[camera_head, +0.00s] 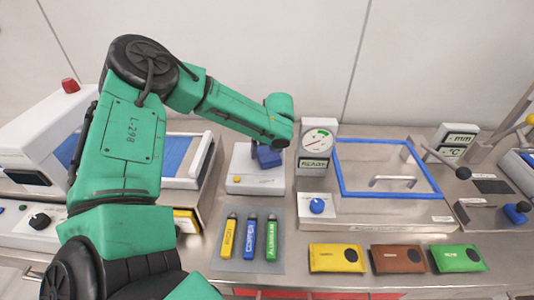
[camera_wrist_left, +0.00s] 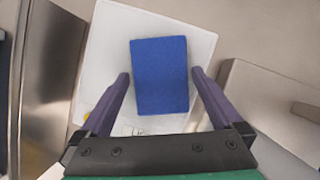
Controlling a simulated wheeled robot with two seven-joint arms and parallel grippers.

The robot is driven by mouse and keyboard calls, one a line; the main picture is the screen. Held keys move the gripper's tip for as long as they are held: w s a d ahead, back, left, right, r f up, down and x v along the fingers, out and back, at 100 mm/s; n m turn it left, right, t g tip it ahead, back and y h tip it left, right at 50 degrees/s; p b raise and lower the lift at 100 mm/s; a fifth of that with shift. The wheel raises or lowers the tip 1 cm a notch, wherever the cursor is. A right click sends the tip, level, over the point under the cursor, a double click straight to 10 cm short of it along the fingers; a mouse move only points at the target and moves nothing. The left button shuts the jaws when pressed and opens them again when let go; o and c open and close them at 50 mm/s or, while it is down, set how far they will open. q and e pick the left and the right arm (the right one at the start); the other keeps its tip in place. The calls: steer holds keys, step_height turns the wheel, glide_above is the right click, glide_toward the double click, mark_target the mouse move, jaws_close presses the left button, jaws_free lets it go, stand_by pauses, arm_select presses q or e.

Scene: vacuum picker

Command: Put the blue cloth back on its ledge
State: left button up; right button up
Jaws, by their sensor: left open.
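The blue cloth (camera_wrist_left: 161,58) shows in the left wrist view as a flat, folded blue rectangle over a pale, white-topped block (camera_wrist_left: 103,50). My left gripper (camera_wrist_left: 160,76) is open, with one purple finger on each side of the cloth and gaps between. In the head view it is over the block, partly hidden by my arm. Whether the cloth touches the block is hard to tell. My right gripper is out of view.
Right of the block stand a gauge (camera_head: 318,139) and a blue-rimmed lid (camera_head: 344,193) with a handle. In front lie yellow, blue and green tubes on a grey mat (camera_head: 279,262), and yellow, brown and green packets (camera_head: 398,259). A white machine (camera_head: 40,125) stands at left.

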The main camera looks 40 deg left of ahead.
arm_select(q)
steer(key=shift+f, duration=0.25)
stand_by(0.5)
steer(key=c, duration=1.1)
